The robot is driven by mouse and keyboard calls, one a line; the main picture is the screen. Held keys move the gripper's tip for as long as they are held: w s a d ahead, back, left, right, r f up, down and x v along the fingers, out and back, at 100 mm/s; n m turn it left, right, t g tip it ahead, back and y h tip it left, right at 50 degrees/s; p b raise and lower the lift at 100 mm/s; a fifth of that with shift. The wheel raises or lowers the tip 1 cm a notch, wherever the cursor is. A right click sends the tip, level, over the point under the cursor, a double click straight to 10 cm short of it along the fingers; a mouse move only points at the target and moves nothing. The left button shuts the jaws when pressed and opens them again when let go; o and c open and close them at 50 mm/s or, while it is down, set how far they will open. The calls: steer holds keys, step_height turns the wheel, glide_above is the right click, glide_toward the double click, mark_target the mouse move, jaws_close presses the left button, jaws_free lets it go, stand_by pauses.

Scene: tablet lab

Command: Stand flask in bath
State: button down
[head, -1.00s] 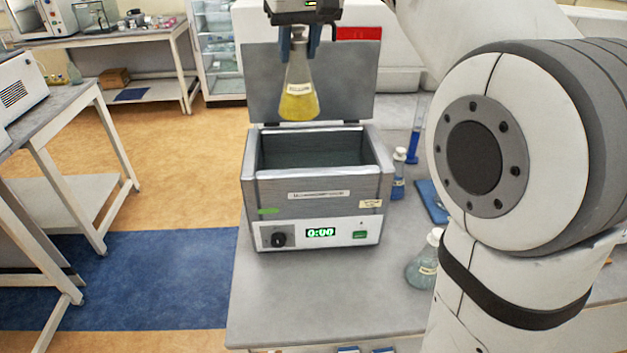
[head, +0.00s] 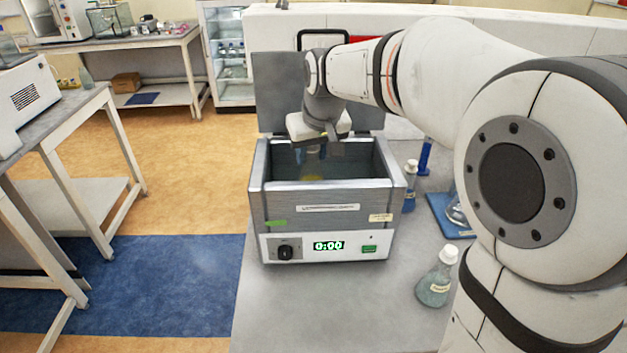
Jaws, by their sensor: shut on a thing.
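The water bath (head: 330,195) is a grey metal box with its lid up at the back, standing on the grey bench. Its front panel shows a green 0:00, a dark knob and a green button. My gripper (head: 320,150) points down into the bath's opening. It is shut on the flask (head: 313,177), whose yellow liquid just shows above the front rim. The flask's lower part is hidden by the front wall, so I cannot tell whether it touches the bath floor. My gripper's fingers are mostly in shadow.
A stoppered flask with blue-green liquid (head: 437,277) stands right of the bath. A blue-labelled bottle (head: 410,186) stands close to the bath's right wall. A blue mat (head: 444,218) and a blue cylinder (head: 425,157) are further right. The bench front is clear.

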step_height(320, 180, down, 8)
steer(key=shift+r, duration=0.15)
stand_by(0.4)
steer(key=c, duration=1)
jaws_free()
